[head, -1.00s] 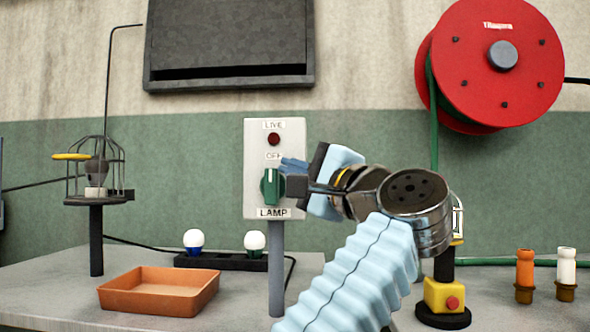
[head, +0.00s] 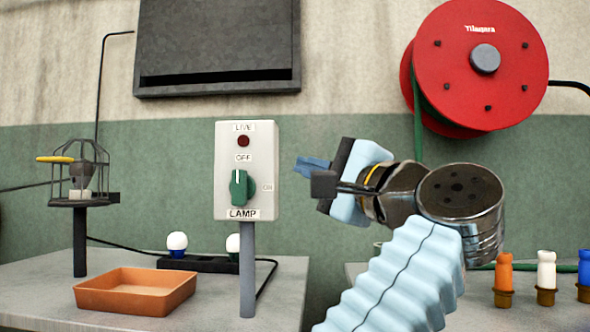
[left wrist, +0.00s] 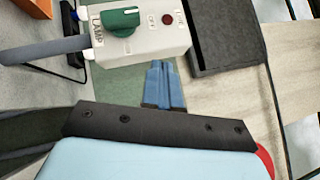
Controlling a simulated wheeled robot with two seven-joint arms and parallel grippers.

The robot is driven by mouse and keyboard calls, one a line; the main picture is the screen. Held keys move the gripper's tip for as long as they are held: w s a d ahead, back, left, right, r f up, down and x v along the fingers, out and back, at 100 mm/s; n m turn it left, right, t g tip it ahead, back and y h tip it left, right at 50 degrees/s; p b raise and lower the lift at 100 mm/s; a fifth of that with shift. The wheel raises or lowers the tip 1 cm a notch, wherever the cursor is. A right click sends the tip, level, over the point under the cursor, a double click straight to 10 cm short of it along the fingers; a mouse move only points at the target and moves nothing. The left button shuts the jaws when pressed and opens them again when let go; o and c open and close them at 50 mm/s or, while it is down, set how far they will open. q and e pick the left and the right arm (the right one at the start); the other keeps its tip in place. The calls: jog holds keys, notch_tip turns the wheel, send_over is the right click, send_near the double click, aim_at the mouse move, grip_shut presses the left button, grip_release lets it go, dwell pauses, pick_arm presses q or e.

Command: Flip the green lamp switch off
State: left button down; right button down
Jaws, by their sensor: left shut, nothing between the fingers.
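The green lamp switch (head: 238,190) is a rotary knob on a pale upright switch box (head: 262,145). Its white mark points up toward the OFF label, with ON at its right and LAMP below. The red LIVE light (head: 243,141) looks dark. The knob also shows in the left wrist view (left wrist: 120,21), turned sideways there. My left gripper (head: 300,166) is right of the box, apart from it. Its blue fingers (left wrist: 163,80) are shut together and empty, near the box's edge in the left wrist view. My right gripper is out of view.
The box stands on a grey post (head: 247,270). An orange tray (head: 137,296) and two bulbs (head: 177,243) on a dark strip are at the left. A caged lamp (head: 82,178) stands further left. A red reel (head: 480,70) is at upper right. Open space separates two benches.

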pick_arm(q)
jog(key=v, duration=0.2)
jog(key=r+v, duration=0.1)
jog(key=shift+s+d+f, duration=0.15)
jog(key=shift+s+d, duration=0.2)
jog(key=shift+d, duration=0.05)
